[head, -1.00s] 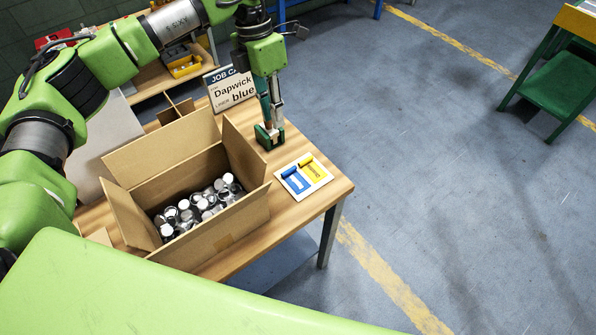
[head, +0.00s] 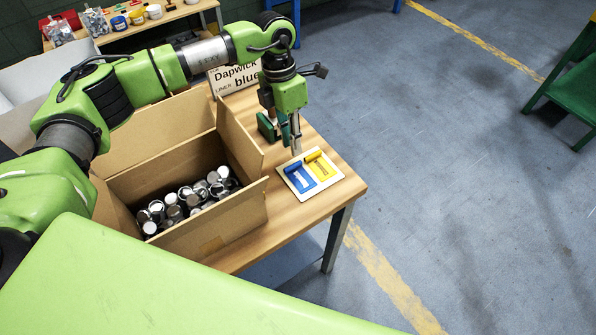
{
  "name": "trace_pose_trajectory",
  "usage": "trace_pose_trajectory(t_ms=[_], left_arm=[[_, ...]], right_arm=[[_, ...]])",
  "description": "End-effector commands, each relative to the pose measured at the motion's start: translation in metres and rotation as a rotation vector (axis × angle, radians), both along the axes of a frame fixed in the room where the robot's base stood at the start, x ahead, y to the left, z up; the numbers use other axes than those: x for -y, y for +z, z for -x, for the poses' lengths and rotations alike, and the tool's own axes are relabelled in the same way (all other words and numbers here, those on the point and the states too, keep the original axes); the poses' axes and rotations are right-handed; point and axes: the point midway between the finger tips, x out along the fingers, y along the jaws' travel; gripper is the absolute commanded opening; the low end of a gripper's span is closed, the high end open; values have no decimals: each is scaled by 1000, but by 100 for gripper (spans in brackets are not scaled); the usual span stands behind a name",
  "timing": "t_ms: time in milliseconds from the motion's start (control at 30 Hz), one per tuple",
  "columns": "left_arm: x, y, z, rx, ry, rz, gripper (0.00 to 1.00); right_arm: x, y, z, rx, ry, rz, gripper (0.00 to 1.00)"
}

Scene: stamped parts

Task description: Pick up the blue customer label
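The blue label (head: 299,179) lies on a white board (head: 308,190) near the right edge of the wooden table, to the left of a yellow label (head: 322,168). Each label has a rolled-looking bar at its upper end. My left gripper (head: 292,150) points down just above the far-left corner of the board, close to the blue label's upper end. It appears to hold nothing, but I cannot make out the gap between its fingers. My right gripper is not in view.
An open cardboard box (head: 222,228) of silvery cylinders fills the table's left part. A green object (head: 268,125) stands behind my gripper. A job card (head: 234,80) reads "Dapwick" and "blue". A shelf (head: 165,22) with small containers stands behind.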

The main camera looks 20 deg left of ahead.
Motion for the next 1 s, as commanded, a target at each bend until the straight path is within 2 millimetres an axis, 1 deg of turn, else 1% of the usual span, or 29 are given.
trace_pose_trajectory(t_ms=[233,367,400,500,600,767,867,1000], left_arm=[[4,-18,3,-2,0,0,19],[8,-37,7,-3,-1,-1,19],[9,-44,7,-2,1,-1,19],[10,-54,8,-1,1,1,19],[10,-59,8,1,0,-1,19],[10,-59,8,1,0,-1,19],[11,-59,8,1,0,-1,4],[10,-59,8,1,0,0,4]], right_arm=[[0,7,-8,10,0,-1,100],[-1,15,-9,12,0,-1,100],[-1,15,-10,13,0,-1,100],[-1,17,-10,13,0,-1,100],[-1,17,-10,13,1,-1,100],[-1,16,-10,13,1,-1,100],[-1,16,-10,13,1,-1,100],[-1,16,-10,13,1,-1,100]])
